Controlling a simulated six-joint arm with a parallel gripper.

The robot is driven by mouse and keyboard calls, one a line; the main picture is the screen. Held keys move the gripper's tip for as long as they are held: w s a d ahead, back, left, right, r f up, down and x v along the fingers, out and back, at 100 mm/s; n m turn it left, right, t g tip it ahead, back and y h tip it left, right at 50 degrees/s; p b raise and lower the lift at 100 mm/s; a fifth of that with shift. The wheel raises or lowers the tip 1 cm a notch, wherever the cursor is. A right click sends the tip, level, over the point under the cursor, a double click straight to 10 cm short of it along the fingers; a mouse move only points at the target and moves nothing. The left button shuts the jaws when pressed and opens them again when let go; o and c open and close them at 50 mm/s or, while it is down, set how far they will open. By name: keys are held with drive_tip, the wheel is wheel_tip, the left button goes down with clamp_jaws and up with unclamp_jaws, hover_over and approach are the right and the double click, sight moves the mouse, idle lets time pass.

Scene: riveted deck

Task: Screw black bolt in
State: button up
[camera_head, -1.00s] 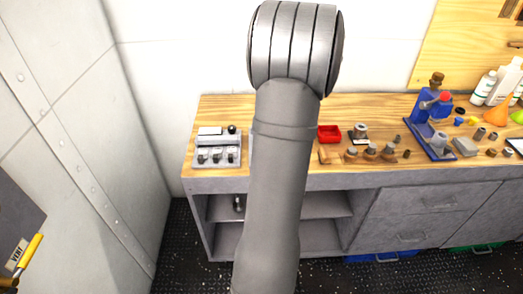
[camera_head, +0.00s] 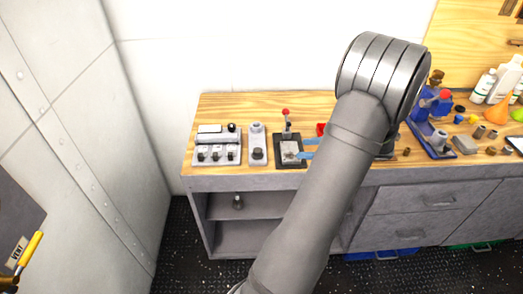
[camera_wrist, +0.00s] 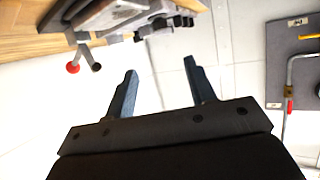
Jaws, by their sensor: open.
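My gripper (camera_head: 301,148) is open and empty; its blue fingers point left beside the clamp fixture in the head view. The fingers spread apart in the wrist view (camera_wrist: 160,65), with nothing between them. A small grey block (camera_head: 257,140) stands on the bench left of the fixture, with a dark round piece (camera_head: 258,153) at its front. I cannot tell whether that piece is the black bolt. The clamp fixture (camera_head: 290,151) has a black base and an upright lever with a red knob (camera_head: 285,112). The red knob also shows in the wrist view (camera_wrist: 72,68).
A grey switch box (camera_head: 217,147) sits at the bench's left end. A blue press-like tool (camera_head: 432,125), bottles (camera_head: 484,86) and several small parts are on the right. My arm hides the bench's middle. A dark object (camera_head: 238,201) stands on the shelf below.

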sight(258, 150)
drive_tip(key=x, duration=1.7)
drive_tip(key=shift+f, duration=0.15)
drive_tip(key=c, duration=1)
